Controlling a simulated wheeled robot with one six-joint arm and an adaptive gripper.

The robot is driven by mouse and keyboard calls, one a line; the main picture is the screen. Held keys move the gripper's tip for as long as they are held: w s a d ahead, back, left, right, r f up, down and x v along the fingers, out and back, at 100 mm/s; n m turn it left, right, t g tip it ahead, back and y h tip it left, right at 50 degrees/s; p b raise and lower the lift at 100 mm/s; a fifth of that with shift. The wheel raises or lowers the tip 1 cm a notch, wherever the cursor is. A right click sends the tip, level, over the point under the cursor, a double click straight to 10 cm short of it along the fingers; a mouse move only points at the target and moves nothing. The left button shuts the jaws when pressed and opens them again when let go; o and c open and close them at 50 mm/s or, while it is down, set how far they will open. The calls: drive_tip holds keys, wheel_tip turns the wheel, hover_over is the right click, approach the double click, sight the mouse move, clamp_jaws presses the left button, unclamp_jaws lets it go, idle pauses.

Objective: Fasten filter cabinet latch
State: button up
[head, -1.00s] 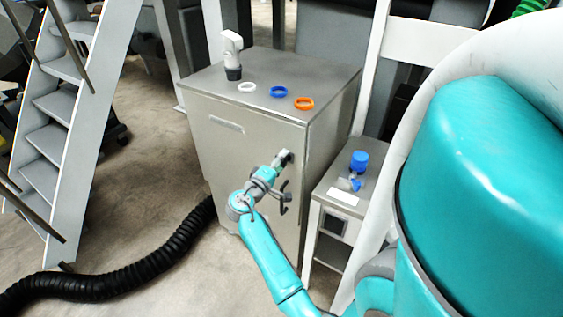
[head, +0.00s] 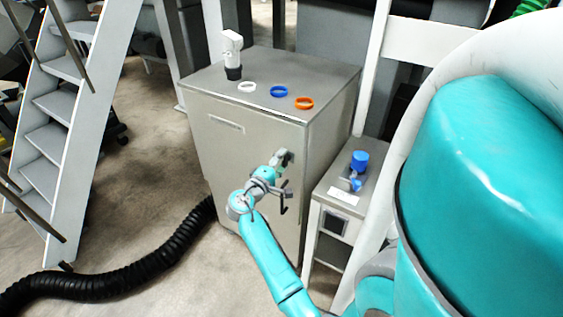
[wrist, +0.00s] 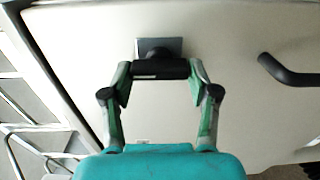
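The grey filter cabinet (head: 235,165) stands in the middle of the head view, its front door appearing closed. Its latch, a black bar-shaped knob on a square grey plate, is at the top middle of the wrist view (wrist: 160,69). My gripper (wrist: 162,72) has one fingertip at each end of the bar and appears to be closed on it. In the head view my gripper (head: 281,160) is at the door's right side, and the arm hides most of the latch. A black door handle (wrist: 290,72) is to the right in the wrist view, apart from my fingers.
A white fitting (head: 232,57) and white, blue and orange rings (head: 304,103) sit on the cabinet top. A small stand (head: 345,190) with a blue valve (head: 359,161) is close on the right. A black hose (head: 130,272) lies on the floor left, near steps (head: 60,135).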

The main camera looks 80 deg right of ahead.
drive_tip(key=o, duration=0.3)
drive_tip(key=v, duration=1.2)
idle(0.8)
